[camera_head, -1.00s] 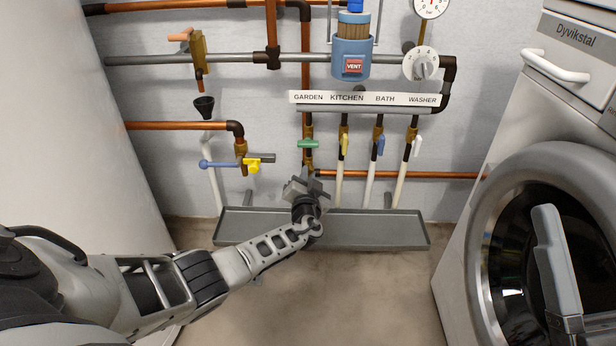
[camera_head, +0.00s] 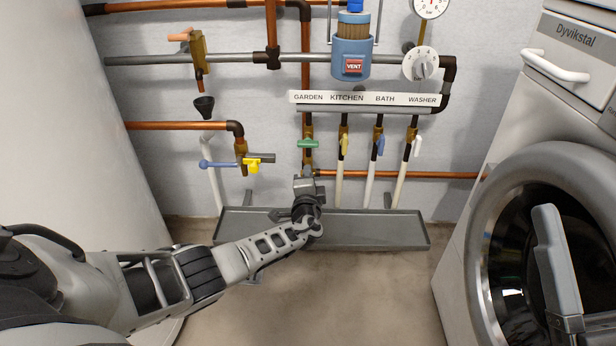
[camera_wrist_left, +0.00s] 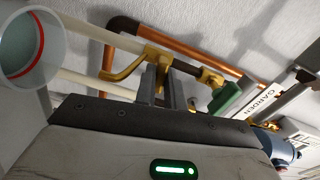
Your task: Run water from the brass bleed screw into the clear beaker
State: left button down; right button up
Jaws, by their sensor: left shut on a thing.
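My left gripper (camera_head: 305,184) is in front of the pipe below the green GARDEN valve handle (camera_head: 307,143). In the left wrist view its two grey fingers (camera_wrist_left: 162,88) are shut on the brass bleed screw (camera_wrist_left: 156,54). A curved brass spout (camera_wrist_left: 118,72) comes off beside the screw. The clear beaker (camera_wrist_left: 32,48), with a red ring around it, shows at the upper left of the wrist view, apart from the fingers. I cannot make out a water stream or the water level in it. The beaker is not visible in the head view.
A long grey drip tray (camera_head: 375,230) runs along the wall beneath the pipes. KITCHEN, BATH and WASHER valves (camera_head: 380,145) are right of the gripper. A blue-handled pipe fitting (camera_head: 217,164) is to the left. The washing machine (camera_head: 540,170) stands at right.

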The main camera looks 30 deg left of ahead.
pick_arm(q)
jog(key=shift+m, duration=0.9)
jog(key=c, duration=1.5)
grip_release()
